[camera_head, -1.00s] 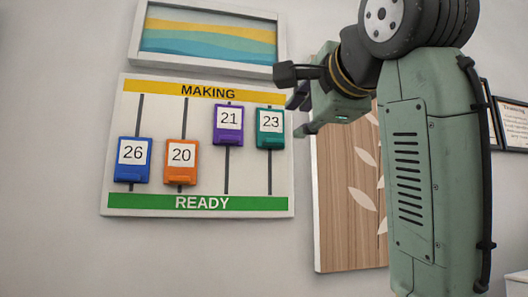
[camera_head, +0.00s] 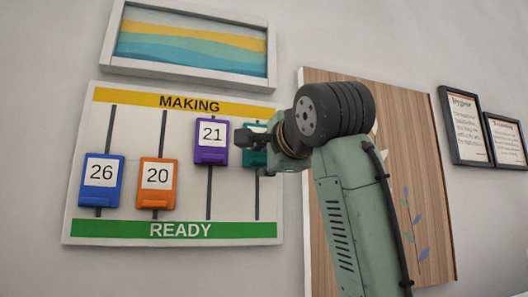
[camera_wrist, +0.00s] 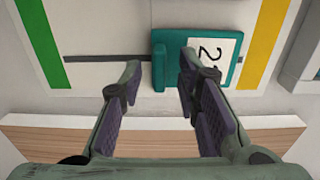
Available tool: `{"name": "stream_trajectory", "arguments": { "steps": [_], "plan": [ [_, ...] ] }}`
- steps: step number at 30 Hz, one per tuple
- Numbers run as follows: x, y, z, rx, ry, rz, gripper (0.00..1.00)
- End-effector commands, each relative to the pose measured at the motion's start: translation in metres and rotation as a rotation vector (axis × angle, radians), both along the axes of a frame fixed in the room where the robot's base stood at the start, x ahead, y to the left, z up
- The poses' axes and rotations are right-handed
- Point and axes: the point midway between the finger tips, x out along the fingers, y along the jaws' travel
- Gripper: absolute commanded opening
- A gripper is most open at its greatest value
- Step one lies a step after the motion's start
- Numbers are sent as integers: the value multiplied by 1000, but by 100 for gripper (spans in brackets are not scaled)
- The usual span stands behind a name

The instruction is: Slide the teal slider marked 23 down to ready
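The teal slider (camera_head: 254,159) is near the top of the rightmost track on the board, below the yellow MAKING band (camera_head: 140,97). My gripper (camera_head: 259,152) covers much of it and its number in the head view. In the wrist view the teal slider (camera_wrist: 220,72) shows a white label with a "2"; the rest is hidden. My gripper (camera_wrist: 160,72) is open, with one finger overlapping the slider and the other beside its ready-side end, over the track. Contact cannot be told. The green READY band (camera_head: 110,229) runs along the bottom; bare track lies between it and the slider.
The purple slider 21 (camera_head: 211,155) is high on the neighbouring track, close to my gripper. The orange slider 20 (camera_head: 157,197) and blue slider 26 (camera_head: 100,198) sit lower. A wooden panel (camera_head: 425,170) is right of the board.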

Motion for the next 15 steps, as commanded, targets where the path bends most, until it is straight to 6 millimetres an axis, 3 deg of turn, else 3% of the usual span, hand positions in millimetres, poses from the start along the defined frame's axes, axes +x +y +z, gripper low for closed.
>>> {"name": "stream_trajectory", "arguments": {
  "steps": [12,15],
  "plan": [
    [10,3,-1,1,0,0,30],
    [9,3,-1,0,0,0,23]
  ]
}}
